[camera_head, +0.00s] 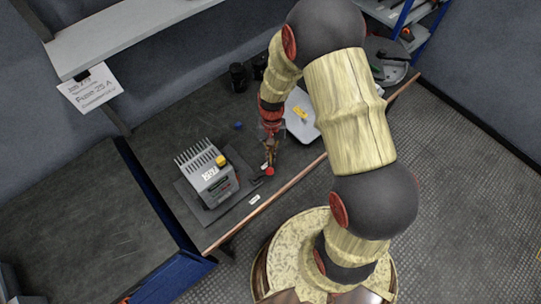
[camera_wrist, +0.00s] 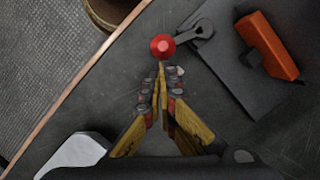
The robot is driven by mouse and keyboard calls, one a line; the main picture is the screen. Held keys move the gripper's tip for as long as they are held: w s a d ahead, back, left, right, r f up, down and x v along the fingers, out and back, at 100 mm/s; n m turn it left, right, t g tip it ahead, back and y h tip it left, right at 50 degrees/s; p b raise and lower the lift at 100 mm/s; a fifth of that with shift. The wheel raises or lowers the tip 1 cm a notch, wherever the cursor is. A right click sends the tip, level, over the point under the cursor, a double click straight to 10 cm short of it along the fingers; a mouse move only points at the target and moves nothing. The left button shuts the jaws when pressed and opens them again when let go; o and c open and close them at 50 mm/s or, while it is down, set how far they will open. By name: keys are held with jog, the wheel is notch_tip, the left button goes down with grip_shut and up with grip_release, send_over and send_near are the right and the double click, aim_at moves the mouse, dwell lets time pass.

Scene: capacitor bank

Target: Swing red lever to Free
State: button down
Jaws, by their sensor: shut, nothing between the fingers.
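The red lever's round red knob (camera_head: 269,171) stands beside the grey device (camera_head: 207,180) on the workbench. In the wrist view the red knob (camera_wrist: 162,45) sits at the end of a short dark arm (camera_wrist: 188,37), which runs right to a round pivot. My gripper (camera_head: 268,160) reaches down to the knob. In the wrist view my gripper (camera_wrist: 161,68) is shut and empty, its tips just below the knob in the picture. I cannot tell whether they touch it. A small white label (camera_head: 254,199) lies near the lever; its text is too small to read.
The bench has a copper-coloured front edge (camera_head: 290,184). An orange block (camera_wrist: 267,45) stands on the dark plate right of the lever in the wrist view. A light tray (camera_head: 300,127) and dark jars (camera_head: 238,77) are farther back.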

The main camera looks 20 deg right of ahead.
jog(key=shift+s+d+m, duration=0.15)
jog(key=shift+s+m, duration=0.2)
jog(key=shift+m, duration=0.05)
jog(key=shift+s+d+m+t+y+p, duration=0.15)
jog(key=shift+s+m+y+p, duration=0.05)
jog(key=shift+s+m+p, duration=0.5)
jog(key=shift+s+d+m+t+y+p, duration=0.2)
jog(key=shift+s+m+p, duration=0.35)
jog(key=shift+m, duration=0.25)
jog(key=s+m+p, duration=0.1)
jog(key=s+m, duration=0.1)
jog(key=shift+a+m, duration=0.1)
jog(key=shift+m, duration=0.3)
jog(key=s+m, duration=0.1)
jog(key=s+m+t, duration=0.1)
jog(key=shift+a+m+y, duration=0.3)
jog(key=s+m, duration=0.1)
jog(key=s+a+m, duration=0.1)
jog(key=m, duration=0.1)
jog(key=shift+t+b, duration=0.3)
jog(key=shift+t, duration=0.05)
jog(key=shift+s+a, duration=0.35)
jog(key=shift+a, duration=0.05)
jog(key=shift+s, duration=0.1)
